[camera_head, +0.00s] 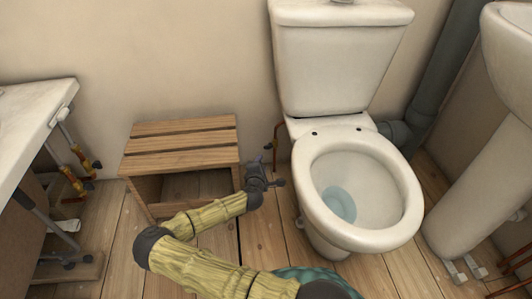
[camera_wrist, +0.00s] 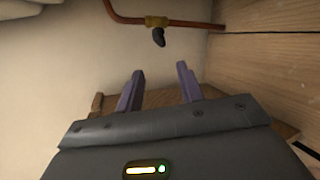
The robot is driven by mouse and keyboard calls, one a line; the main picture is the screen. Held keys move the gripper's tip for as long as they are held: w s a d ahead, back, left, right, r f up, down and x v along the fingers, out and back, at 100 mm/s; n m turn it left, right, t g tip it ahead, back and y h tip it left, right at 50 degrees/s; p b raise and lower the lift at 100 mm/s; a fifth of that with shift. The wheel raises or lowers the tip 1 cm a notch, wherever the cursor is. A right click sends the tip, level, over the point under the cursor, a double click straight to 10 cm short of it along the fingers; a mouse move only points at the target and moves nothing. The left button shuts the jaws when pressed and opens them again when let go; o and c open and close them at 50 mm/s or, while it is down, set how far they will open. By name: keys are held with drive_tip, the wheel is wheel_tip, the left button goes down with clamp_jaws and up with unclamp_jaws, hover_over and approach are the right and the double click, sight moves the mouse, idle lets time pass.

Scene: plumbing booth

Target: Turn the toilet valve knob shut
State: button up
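The toilet valve has a small dark knob (camera_wrist: 158,38) on a brass-coloured body (camera_wrist: 156,21), set on a copper pipe (camera_wrist: 195,25) near the top of the wrist view. In the head view the copper pipe (camera_head: 276,146) runs down the wall just left of the toilet; the knob is too small to make out there. My gripper (camera_wrist: 158,72) is open, with two purple fingers apart and nothing between them. The knob lies beyond the fingertips, roughly in line with the gap and not touching them. In the head view my gripper (camera_head: 259,160) is left of the toilet, near the pipe.
The toilet (camera_head: 345,212) stands right of my gripper. A slatted wooden stool (camera_head: 180,140) stands close on the left. A sink pedestal (camera_head: 480,185) is at the far right, and a white counter (camera_head: 30,115) with pipes below is at the left. Some plank floor is clear.

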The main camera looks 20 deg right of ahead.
sight(266, 149)
drive_tip(key=b+x, duration=0.7)
drive_tip(key=x, duration=0.5)
drive_tip(key=shift+w+d+f, duration=0.15)
drive_tip(key=shift+d+f, duration=0.05)
drive_tip(key=shift+f, duration=0.1)
drive_tip(key=shift+w+d, duration=0.25)
drive_tip(key=shift+w, duration=0.15)
clamp_jaws()
